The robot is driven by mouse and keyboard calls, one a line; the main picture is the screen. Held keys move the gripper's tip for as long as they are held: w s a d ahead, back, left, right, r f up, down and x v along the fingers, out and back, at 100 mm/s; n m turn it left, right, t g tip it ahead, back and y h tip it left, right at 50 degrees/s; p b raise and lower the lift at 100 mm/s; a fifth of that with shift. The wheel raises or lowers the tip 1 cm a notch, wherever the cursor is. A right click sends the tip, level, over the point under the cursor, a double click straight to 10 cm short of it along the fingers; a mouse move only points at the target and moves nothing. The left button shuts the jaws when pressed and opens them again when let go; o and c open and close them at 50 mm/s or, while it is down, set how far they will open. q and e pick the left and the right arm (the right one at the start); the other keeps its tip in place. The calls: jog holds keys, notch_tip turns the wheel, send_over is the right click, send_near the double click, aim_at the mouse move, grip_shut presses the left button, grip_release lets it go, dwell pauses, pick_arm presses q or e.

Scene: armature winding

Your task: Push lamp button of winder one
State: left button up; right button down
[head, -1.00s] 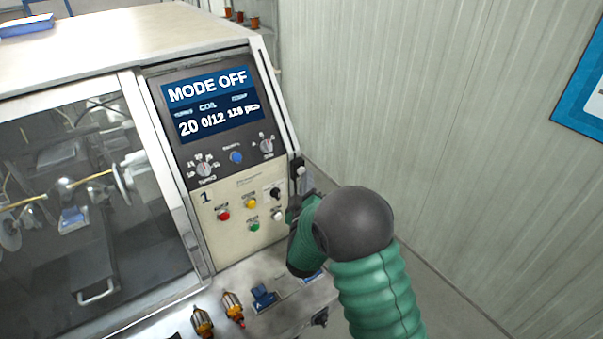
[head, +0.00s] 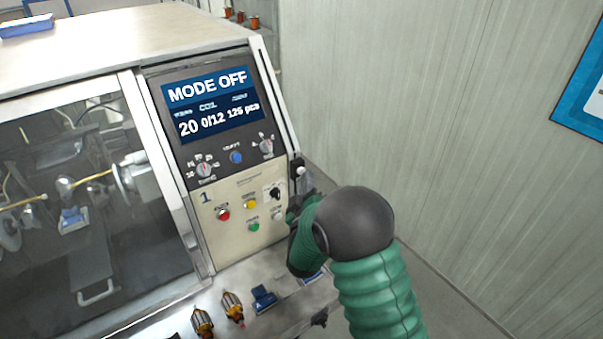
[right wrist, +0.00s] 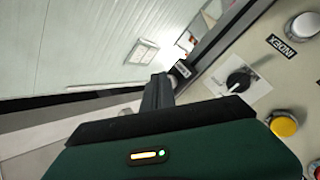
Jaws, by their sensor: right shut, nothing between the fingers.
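Winder one (head: 205,232) is the cream machine marked "1". Its sloped panel carries a red button (head: 223,214), a yellow button (head: 250,203), a green button (head: 254,226) and a whitish button (head: 277,214). The small labels in the head view are too blurred to tell which is the lamp button. A black knob (head: 275,193) sits above the whitish button. My right gripper (right wrist: 158,92) is shut and empty, by a small dark labelled fitting (right wrist: 180,69) at the panel's edge. Contact cannot be told. My left gripper is not in view.
The display (head: 210,100) reads "MODE OFF". A clear window (head: 90,200) covers the winding parts at left. Wound armatures (head: 233,306) and a blue part (head: 263,297) lie on the front ledge. A ribbed wall (head: 430,110) stands at right, with open room before it.

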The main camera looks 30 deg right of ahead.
jog(key=shift+d, duration=0.1)
jog(key=shift+w, duration=0.1)
jog(key=shift+w+r, duration=0.1)
jog(key=shift+w, duration=0.2)
dwell(0.4)
jog(key=shift+s, duration=0.45)
jog(key=s+b, duration=0.1)
jog(key=s, duration=0.5)
jog(key=shift+d, duration=0.15)
